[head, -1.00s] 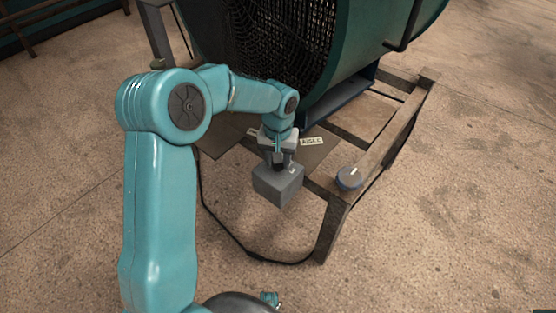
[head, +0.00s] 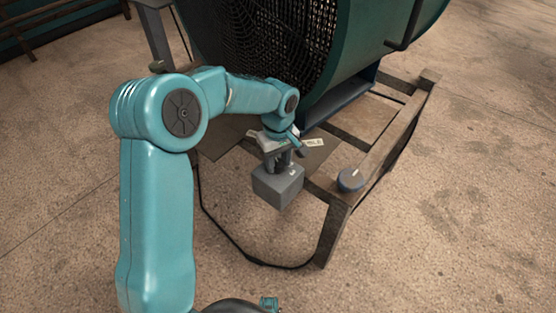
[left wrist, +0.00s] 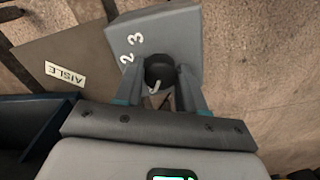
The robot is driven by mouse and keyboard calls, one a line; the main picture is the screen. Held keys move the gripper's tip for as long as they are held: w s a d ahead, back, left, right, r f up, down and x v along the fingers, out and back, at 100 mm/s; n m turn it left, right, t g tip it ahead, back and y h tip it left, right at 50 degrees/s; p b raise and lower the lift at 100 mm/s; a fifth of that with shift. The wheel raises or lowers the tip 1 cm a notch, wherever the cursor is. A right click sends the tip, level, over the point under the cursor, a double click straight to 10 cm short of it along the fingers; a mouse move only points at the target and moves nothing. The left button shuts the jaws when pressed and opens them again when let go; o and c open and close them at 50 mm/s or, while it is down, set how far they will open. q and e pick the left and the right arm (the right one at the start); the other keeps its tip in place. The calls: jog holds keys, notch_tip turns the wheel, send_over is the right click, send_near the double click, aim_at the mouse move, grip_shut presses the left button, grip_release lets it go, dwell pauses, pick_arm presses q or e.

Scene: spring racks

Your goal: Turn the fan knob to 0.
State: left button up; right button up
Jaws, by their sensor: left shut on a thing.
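The fan control is a grey box (head: 278,187) in front of the fan (head: 265,35). In the left wrist view the box face (left wrist: 185,25) shows white numerals 2 and 3. A round black knob (left wrist: 158,68) with a pale pointer mark sits on that face. My left gripper (head: 284,160) is over the box from above, its two fingers on either side of the knob and shut on it. The gripper hides the knob in the head view. The 0 mark is not visible in either view. My right gripper is not in view.
A round grey-blue dial-like piece (head: 350,180) sits on the corner of the wooden frame (head: 385,140), right of the box. An AISLE label (left wrist: 65,74) lies on a dark plate beside the box. A black cable (head: 235,243) runs on the floor. Open floor lies right.

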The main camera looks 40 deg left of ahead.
aim_at(278, 162)
pick_arm(q)
jog(key=shift+r, duration=0.1)
dwell(0.4)
jog(key=o, duration=1.1)
jog(key=shift+c, duration=0.2)
notch_tip(278, 162, up, 16)
jog(key=p, duration=0.3)
jog(key=shift+p, duration=0.4)
